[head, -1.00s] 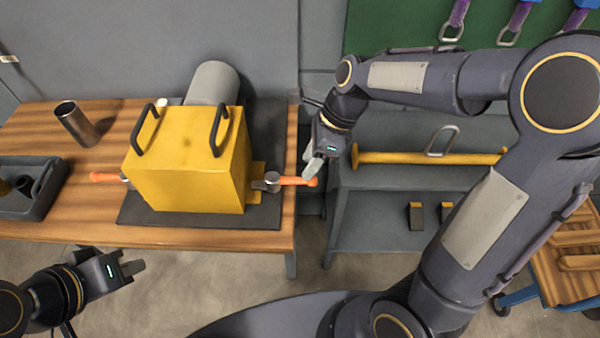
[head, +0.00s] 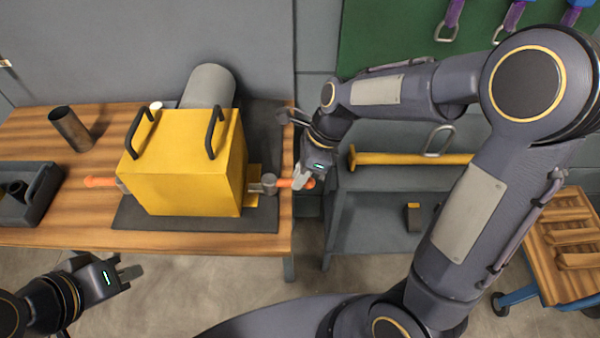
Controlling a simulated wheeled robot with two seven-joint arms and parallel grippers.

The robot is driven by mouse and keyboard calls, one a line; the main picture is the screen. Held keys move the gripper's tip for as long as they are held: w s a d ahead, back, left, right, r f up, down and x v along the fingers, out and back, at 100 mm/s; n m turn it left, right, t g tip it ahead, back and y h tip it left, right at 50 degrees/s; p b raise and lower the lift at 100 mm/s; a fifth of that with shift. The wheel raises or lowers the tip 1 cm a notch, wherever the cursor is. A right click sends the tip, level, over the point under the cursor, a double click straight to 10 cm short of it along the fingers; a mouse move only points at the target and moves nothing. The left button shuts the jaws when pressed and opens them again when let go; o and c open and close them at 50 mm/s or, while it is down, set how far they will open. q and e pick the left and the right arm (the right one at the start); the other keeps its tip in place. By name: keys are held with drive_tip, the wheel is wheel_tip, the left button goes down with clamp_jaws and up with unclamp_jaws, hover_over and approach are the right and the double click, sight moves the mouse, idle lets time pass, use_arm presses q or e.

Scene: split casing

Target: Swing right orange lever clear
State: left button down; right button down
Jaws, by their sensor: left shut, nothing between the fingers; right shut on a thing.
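The yellow casing (head: 185,170) with two black handles stands on a dark mat (head: 140,217) on the wooden table. The right orange lever (head: 284,183) sticks out to the right from a grey pivot (head: 268,184) low on the casing's right side. My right gripper (head: 299,179) is shut on the lever near its outer end; the fingers cover part of it. The left orange lever (head: 101,182) sticks out to the left of the casing. My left gripper (head: 131,272) is shut and empty, in front of the table's front edge at lower left.
A grey cylinder (head: 210,86) lies behind the casing. A metal cup (head: 71,128) and a dark tray (head: 30,195) are on the table's left. A grey shelf with a yellow bar (head: 410,159) stands right of the table. A wooden cart (head: 560,240) is at far right.

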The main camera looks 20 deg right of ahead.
idle(0.3)
drive_tip(key=w+n+g+p, duration=0.1)
drive_tip(key=w+n+p, duration=0.1)
drive_tip(key=n, duration=0.1)
drive_tip(key=w+a+n+g+h+p, duration=0.1)
drive_tip(key=w+n+p, duration=0.1)
drive_tip(key=n+p, duration=0.1)
drive_tip(key=w+n+g+h+p, duration=0.1)
drive_tip(key=w+n+p, duration=0.1)
drive_tip(key=n, duration=0.2)
drive_tip(key=shift+a+r+g+p, duration=0.1)
drive_tip(key=shift+a+g+p, duration=0.05)
drive_tip(key=shift+g+p, duration=0.15)
drive_tip(key=n, duration=0.1)
drive_tip(key=w+a+n+h, duration=0.1)
drive_tip(key=shift+n+p, duration=0.3)
drive_tip(key=shift+p, duration=0.05)
drive_tip(key=shift+w+a+n+g+h, duration=0.2)
drive_tip(key=shift+a+n, duration=0.1)
drive_tip(key=shift+n, duration=0.3)
drive_tip(key=shift+w+a+n+g+h, duration=0.15)
drive_tip(key=shift+a+n+g+h, duration=0.1)
drive_tip(key=shift+n, duration=0.35)
drive_tip(key=c, duration=1.3)
unclamp_jaws()
drive_tip(key=shift+c, duration=0.2)
